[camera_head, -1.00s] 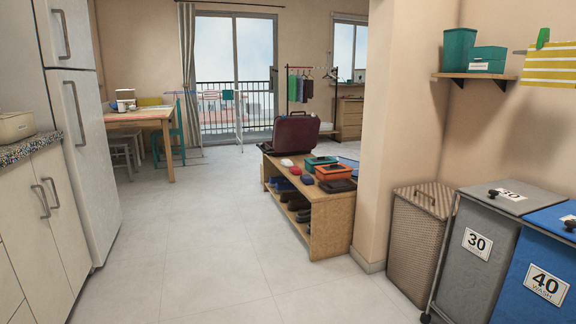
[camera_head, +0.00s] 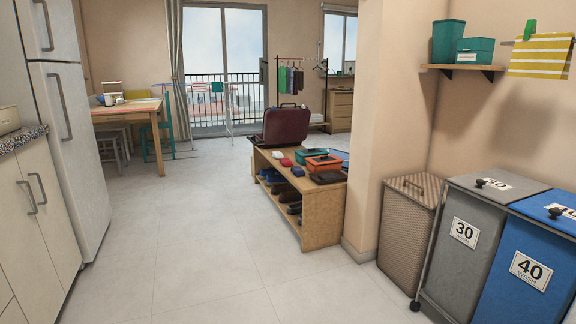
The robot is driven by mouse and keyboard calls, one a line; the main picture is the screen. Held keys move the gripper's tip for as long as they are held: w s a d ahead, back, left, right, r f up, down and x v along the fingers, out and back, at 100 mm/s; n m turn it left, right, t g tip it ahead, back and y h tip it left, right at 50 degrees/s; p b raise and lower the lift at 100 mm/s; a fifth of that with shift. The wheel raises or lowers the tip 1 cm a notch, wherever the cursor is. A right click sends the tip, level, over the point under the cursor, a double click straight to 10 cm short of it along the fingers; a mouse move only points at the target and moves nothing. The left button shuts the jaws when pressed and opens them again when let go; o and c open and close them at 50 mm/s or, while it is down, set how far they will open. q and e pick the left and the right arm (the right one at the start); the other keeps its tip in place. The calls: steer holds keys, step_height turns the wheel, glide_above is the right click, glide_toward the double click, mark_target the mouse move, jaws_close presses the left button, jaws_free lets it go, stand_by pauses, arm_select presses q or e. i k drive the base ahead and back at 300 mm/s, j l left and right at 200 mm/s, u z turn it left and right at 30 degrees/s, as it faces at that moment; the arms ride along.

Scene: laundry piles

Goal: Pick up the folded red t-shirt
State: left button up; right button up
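I cannot make out a folded red t-shirt in the head view. A small red item (camera_head: 286,162) lies on the low wooden bench, too small to tell what it is. A dark red suitcase (camera_head: 285,127) stands at the bench's far end. Hanging clothes (camera_head: 290,78), green and dark, are on a rail in the far room. Neither of my grippers shows in the view.
The low bench (camera_head: 322,215) with shoes stands mid-room by a wall corner. A wicker hamper (camera_head: 408,225) and grey (camera_head: 468,240) and blue (camera_head: 530,262) bins line the right. A fridge (camera_head: 75,150) and counter stand left. The floor (camera_head: 200,240) between is clear.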

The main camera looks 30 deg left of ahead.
mark_target(286, 162)
steer(key=i+j+u, duration=0.95)
steer(key=i+u, duration=0.55)
steer(key=i, duration=1.8)
steer(key=i+j+z, duration=0.1)
steer(key=i+z, duration=0.2)
steer(key=i, duration=0.25)
steer(key=i+j+z, duration=0.2)
steer(key=i+z, duration=0.15)
steer(key=i, duration=0.15)
steer(key=i+j+z, duration=0.3)
steer(key=i, duration=0.2)
